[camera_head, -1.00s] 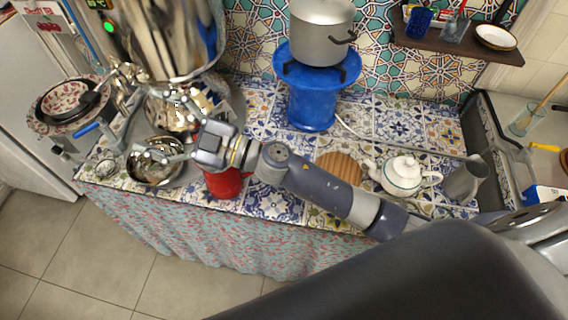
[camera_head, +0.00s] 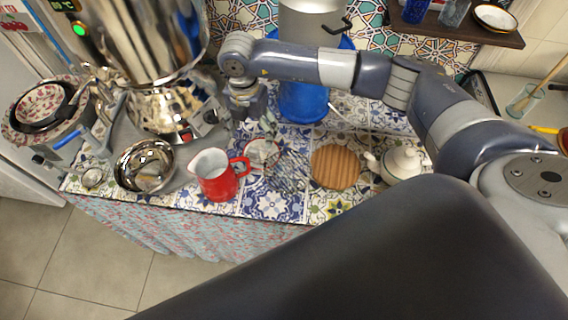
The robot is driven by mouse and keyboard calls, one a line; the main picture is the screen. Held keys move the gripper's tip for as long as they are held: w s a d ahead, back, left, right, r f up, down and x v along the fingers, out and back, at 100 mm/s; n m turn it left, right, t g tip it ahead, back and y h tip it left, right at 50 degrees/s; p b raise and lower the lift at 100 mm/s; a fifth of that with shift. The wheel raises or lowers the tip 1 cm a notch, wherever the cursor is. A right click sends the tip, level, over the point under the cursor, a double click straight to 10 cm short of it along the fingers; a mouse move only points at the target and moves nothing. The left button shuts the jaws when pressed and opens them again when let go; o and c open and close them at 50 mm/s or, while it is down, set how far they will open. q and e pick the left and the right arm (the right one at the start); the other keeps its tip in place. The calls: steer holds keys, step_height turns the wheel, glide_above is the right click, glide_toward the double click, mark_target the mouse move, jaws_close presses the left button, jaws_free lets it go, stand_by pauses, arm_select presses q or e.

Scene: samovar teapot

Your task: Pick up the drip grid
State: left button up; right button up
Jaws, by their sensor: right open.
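A greyish patch of thin crossing lines (camera_head: 288,174) lies on the tiled counter, right of the red jug (camera_head: 217,176). It looks like the drip grid, but I cannot tell it surely from the tile pattern. A small round dish with a reddish rim (camera_head: 262,154) lies at its upper left. My right gripper (camera_head: 256,120) points down above the counter, in front of the blue stand, just above and beyond the dish. It is open and apart from the grid, its fingers partly hidden by the wrist. My left gripper is out of view.
The shiny samovar (camera_head: 148,50) stands left of my gripper, with a steel bowl (camera_head: 146,165) before it. The blue stand (camera_head: 304,104) carries a grey pot (camera_head: 312,20). A round wooden board (camera_head: 335,166) and white teapot (camera_head: 400,163) are to the right.

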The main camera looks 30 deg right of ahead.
mark_target(255, 149)
step_height(255, 149, down, 4)
steer(key=shift+s+r+p, duration=0.1)
steer(key=shift+r+p, duration=0.05)
steer(key=shift+p, duration=0.15)
step_height(255, 149, down, 5)
steer(key=shift+s+r+p, duration=0.15)
steer(key=shift+p, duration=0.95)
steer(key=shift+f, duration=0.5)
steer(key=shift+c, duration=0.2)
steer(key=c, duration=1.2)
